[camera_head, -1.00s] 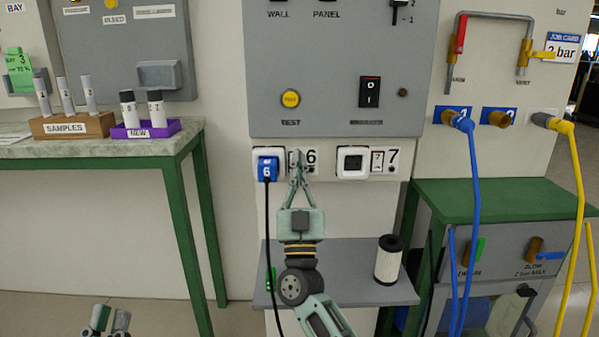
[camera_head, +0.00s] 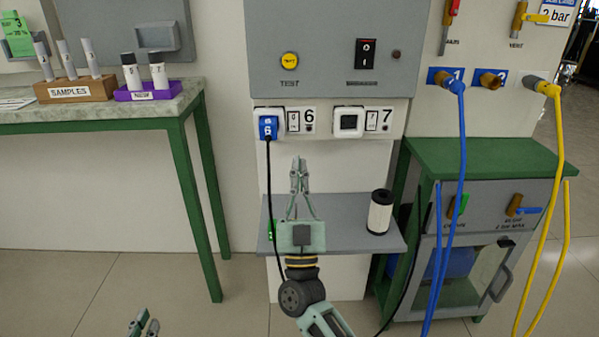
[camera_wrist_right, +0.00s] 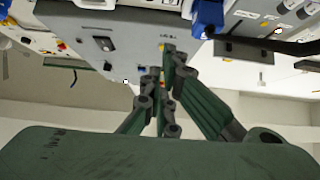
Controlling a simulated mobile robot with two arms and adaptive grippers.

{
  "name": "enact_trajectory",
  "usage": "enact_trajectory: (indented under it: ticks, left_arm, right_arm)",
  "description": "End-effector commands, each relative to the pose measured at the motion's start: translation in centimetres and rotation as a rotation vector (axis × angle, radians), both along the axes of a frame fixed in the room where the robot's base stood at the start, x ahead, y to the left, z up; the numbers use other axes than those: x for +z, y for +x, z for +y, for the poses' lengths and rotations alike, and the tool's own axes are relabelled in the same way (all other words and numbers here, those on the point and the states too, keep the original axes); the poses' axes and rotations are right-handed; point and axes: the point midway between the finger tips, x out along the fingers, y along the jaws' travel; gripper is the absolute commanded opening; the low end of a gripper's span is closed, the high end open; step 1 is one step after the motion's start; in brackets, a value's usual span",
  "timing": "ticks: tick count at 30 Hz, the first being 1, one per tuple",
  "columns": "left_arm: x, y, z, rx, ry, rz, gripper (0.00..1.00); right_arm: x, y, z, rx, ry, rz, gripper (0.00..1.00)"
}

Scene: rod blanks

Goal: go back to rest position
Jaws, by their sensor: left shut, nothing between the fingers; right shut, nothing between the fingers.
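My right gripper (camera_head: 299,176) is shut and empty. In the head view it points up in front of the wall panel, below the sockets and over the grey shelf. It also shows in the right wrist view (camera_wrist_right: 165,75), with its fingers together and nothing between them. My left gripper (camera_head: 143,323) is shut and shows only at the bottom edge of the head view, left of centre. The rest of the left arm is out of the picture.
A blue plug (camera_head: 268,127) with a black cable sits in socket 6. A grey shelf (camera_head: 345,238) bears a white, black-topped cylinder (camera_head: 380,212). Blue (camera_head: 462,200) and yellow (camera_head: 560,190) hoses hang at right. A green-legged table (camera_head: 190,190) stands left; the floor between is clear.

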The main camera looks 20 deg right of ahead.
Motion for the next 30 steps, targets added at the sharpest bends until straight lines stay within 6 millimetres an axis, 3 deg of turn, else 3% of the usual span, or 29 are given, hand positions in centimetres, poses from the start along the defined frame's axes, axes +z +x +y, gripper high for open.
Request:
enact_trajectory:
  ticks: [20, 23, 27, 30]
  left_arm:
    - [-0.4, -0.1, 0.1, 0.001, 0.005, 0.020, 0.00]
    - [-0.4, -0.1, 0.1, 0.001, 0.005, 0.020, 0.00]
    - [-0.4, -0.1, 0.1, 0.001, 0.005, 0.020, 0.00]
    - [-0.4, -0.1, 0.1, 0.001, 0.005, 0.020, 0.00]
  right_arm:
    - [-1.0, -0.9, 0.8, 0.043, -0.015, 0.027, 0.00]
    - [-2.4, -2.0, 2.5, 0.149, -0.048, 0.106, 0.00]
    - [-6.1, -5.0, 5.4, 0.341, -0.097, 0.322, 0.00]
    - [-8.8, -7.1, 6.4, 0.422, -0.105, 0.484, 0.00]
